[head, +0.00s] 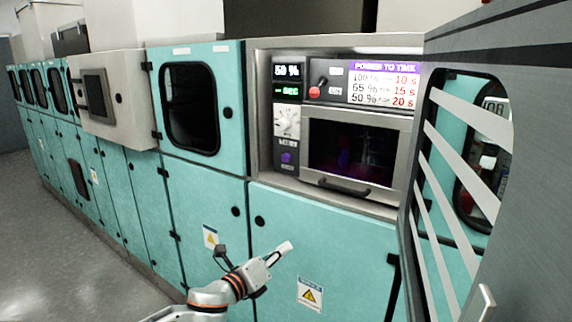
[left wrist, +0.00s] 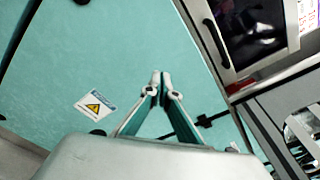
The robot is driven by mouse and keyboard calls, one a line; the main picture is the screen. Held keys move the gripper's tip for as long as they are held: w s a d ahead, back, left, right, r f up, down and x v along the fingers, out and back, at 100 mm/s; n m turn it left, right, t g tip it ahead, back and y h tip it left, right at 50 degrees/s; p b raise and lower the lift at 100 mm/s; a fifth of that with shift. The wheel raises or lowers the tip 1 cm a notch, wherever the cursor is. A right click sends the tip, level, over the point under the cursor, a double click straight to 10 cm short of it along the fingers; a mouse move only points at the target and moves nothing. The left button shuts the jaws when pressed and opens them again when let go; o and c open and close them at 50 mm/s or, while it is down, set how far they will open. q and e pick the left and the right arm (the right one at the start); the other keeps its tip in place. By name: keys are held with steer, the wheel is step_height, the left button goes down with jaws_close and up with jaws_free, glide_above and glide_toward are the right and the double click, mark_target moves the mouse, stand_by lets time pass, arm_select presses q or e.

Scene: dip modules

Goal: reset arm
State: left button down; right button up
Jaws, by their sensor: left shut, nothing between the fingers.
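My left gripper (head: 284,250) is in front of the teal lower cabinet (head: 345,240), below the machine with the dark window. Its fingers are together and hold nothing. In the left wrist view the closed fingertips (left wrist: 161,80) stand before the teal panel, with the warning label (left wrist: 96,105) to their left. My right gripper does not show in either view.
The machine's recess holds a power dial (head: 287,121), a red-knobbed lever (head: 316,90), a dark window (head: 350,152) with a handle and a power-to-time chart (head: 382,86). A grey slatted door (head: 540,150) stands open at the right. Grey floor (head: 75,260) is clear at lower left.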

arm_select(q)
steer(key=s+a+f+n+y, duration=0.1)
steer(key=s+a+f+n, duration=0.1)
steer(key=s+f+n, duration=0.55)
steer(key=s+a+f+n+y, duration=0.2)
steer(key=s+f+n, duration=0.5)
steer(key=f+n, duration=0.1)
steer(key=s+a+f+n+g+y, duration=0.1)
steer(key=s+a+f+n+y, duration=0.1)
steer(key=s+a+f+n, duration=0.5)
steer(key=s+a+f+n+g+y, duration=0.2)
steer(key=s+a+f+n, duration=0.5)
steer(key=s, duration=0.7)
steer(key=shift+s+a+n, duration=0.2)
steer(key=shift+a+n, duration=0.25)
steer(key=shift+n, duration=0.1)
